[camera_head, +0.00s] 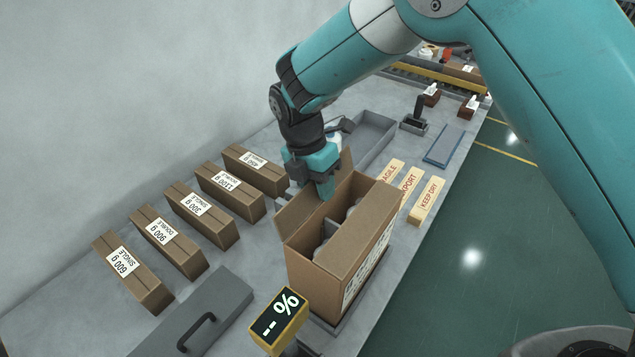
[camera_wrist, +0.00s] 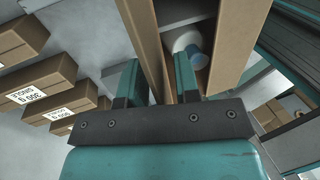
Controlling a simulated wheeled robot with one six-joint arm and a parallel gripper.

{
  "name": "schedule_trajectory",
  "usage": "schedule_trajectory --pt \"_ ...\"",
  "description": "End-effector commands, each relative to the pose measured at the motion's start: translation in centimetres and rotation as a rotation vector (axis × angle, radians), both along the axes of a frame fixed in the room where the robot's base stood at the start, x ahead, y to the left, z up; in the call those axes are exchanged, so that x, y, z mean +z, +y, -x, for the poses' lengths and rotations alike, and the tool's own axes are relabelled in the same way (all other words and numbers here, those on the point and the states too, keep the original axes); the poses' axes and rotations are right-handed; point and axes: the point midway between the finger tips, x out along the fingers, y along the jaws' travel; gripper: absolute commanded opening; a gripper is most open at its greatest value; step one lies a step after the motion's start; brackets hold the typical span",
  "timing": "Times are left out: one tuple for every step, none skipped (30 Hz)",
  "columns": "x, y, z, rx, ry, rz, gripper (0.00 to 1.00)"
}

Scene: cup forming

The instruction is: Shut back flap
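An open brown carton (camera_head: 325,270) stands on the bench, with grey and white items (camera_head: 331,229) inside. Its left flap (camera_head: 297,208) leans outward, and a far flap (camera_head: 347,166) stands upright beside my gripper. I cannot tell which one is the back flap. My gripper (camera_head: 323,188) points down at the carton's far left corner. In the wrist view my gripper's fingers (camera_wrist: 156,85) are apart, with a cardboard panel (camera_wrist: 146,40) running between them. A white and blue round item (camera_wrist: 190,45) shows inside the carton. The finger tips are partly hidden in the head view.
A row of closed labelled cartons (camera_head: 180,243) lies to the left. A grey lidded case (camera_head: 195,315) and a yellow display (camera_head: 278,318) stand in front. Labelled wooden blocks (camera_head: 408,190) lie right of the carton, near the bench edge. A grey tray (camera_head: 371,138) is behind.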

Motion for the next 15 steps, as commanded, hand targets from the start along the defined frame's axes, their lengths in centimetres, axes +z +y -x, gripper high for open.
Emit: schedule_trajectory --pt "-0.06 -0.01 0.01 0.0 0.0 0.0 0.3" --pt "-0.07 -0.01 0.01 0.0 0.0 0.0 0.3" --pt "-0.07 -0.01 0.01 0.0 0.0 0.0 0.3" --pt "-0.07 -0.01 0.01 0.0 0.0 0.0 0.3" --pt "-0.07 -0.01 0.01 0.0 0.0 0.0 0.3" --pt "-0.06 0.0 0.01 0.0 0.0 0.0 0.3" --pt "-0.06 0.01 0.01 0.0 0.0 0.0 0.25" --pt "-0.06 0.01 0.01 0.0 0.0 0.0 0.18" --pt "-0.05 0.01 0.0 0.0 0.0 0.0 0.09" --pt "-0.05 0.01 0.0 0.0 0.0 0.0 0.02" --pt "-0.05 0.01 0.0 0.001 0.0 0.0 0.0" --pt "-0.04 0.02 0.01 0.001 0.0 0.0 0.0" --pt "-0.04 0.02 0.01 0.001 0.0 0.0 0.0" --pt "-0.04 0.02 0.01 0.001 0.0 0.0 0.0" --pt "-0.03 0.02 0.01 0.001 0.0 0.0 0.0"
